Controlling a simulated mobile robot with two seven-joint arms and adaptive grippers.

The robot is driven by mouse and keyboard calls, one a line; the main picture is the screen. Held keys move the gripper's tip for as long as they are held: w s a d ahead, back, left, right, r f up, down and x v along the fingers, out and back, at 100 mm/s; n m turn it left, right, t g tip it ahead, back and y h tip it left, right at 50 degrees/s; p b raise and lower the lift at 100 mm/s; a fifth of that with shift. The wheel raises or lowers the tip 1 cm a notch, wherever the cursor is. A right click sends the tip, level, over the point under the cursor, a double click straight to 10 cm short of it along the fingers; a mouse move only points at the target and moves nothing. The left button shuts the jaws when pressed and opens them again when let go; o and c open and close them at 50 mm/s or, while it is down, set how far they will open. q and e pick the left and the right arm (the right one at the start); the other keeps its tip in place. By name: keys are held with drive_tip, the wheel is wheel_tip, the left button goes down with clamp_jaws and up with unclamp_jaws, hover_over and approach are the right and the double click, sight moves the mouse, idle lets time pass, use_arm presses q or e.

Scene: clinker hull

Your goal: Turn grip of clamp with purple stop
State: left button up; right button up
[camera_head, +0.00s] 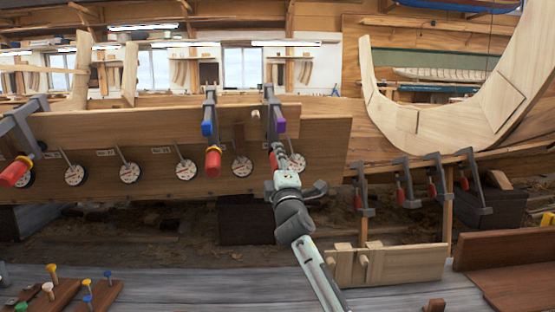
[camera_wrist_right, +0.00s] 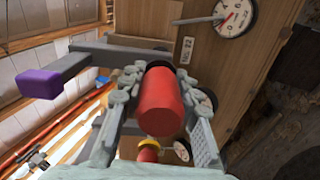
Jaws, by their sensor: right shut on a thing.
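The clamp with the purple stop (camera_head: 280,126) hangs over the upper edge of the plank, right of the plank's middle. Its purple stop (camera_wrist_right: 40,84) is at the left in the right wrist view. Its red grip (camera_wrist_right: 162,105) lies between the fingers of my right gripper (camera_wrist_right: 160,98). The fingers are shut on the grip from both sides. In the head view my right gripper (camera_head: 281,162) covers most of this grip. My left gripper is not in view.
A clamp with a blue stop (camera_head: 207,129) and red grip (camera_head: 213,162) is close on the left. A yellow-ringed clamp (camera_head: 25,160) is farther left. Several round dials (camera_head: 186,170) line the plank. Spare clamps (camera_head: 405,183) hang at right; pegs (camera_head: 52,270) stand at front left.

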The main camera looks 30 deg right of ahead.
drive_tip(key=o, duration=1.2)
drive_tip(key=v, duration=1.2)
